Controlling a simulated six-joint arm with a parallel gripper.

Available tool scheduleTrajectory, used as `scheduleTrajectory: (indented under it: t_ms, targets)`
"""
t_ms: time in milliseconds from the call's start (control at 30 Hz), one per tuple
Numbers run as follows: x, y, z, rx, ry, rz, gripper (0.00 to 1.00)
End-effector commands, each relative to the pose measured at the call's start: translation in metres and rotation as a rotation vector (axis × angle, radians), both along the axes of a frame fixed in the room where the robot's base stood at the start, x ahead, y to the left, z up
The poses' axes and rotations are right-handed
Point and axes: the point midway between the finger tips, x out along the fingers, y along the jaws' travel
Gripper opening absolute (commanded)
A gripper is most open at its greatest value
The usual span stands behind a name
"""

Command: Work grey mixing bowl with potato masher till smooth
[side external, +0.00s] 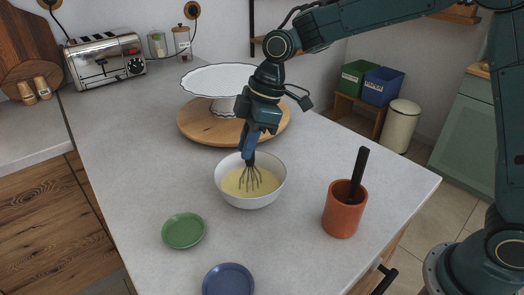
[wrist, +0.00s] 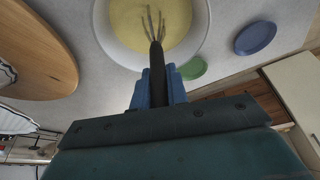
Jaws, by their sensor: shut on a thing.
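My gripper (side external: 250,152) is shut on the dark handle of a whisk (side external: 250,178), whose wire loops spread at the bottom. No potato masher head shows. The pale grey-white mixing bowl (side external: 278,188) stands upright on the counter, below my gripper. The whisk's wires dip into the yellow mixture (side external: 234,184), and their lowest ends are hidden in it. In the wrist view, my blue fingers (wrist: 157,88) hold the handle, and the wires reach over the mixture in the bowl (wrist: 203,28).
A terracotta pot (side external: 340,214) with a dark handle (side external: 358,170) stands to the right; the handle's lower end is hidden. A green dish (side external: 183,230) and blue dish (side external: 228,280) lie in front. A white cake stand (side external: 212,80) on a round wooden board (side external: 190,122) is behind.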

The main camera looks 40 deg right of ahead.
Motion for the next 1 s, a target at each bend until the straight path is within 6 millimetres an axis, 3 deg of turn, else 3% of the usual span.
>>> scheduleTrajectory:
  t_ms: [467,1000]
  targets:
    - [-0.007,-0.008,-0.005,-0.008,0.015,-0.004,0.0]
    - [0.004,-0.017,-0.003,-0.006,0.009,-0.005,0.0]
